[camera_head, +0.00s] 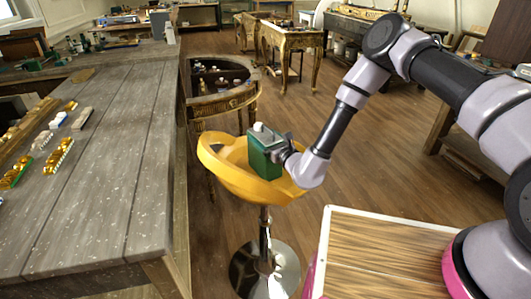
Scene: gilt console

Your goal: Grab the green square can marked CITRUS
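A green square can (264,162) with a white cap (258,127) is at the seat of a yellow stool (222,170). It looks upright; no CITRUS lettering can be read at this size. Whether its base rests on the seat or hangs just above it is unclear. My gripper (277,143) is at the upper right part of the can, touching or very close to it. The fingers are small and partly hidden, so their grip on the can cannot be made out.
A long grey wooden table (110,160) stands at the left, with small gold, green and white items on it. A gilt console (222,100) holding bottles stands behind the stool. The stool has a chrome base (264,270). Wooden floor (360,170) is open to the right.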

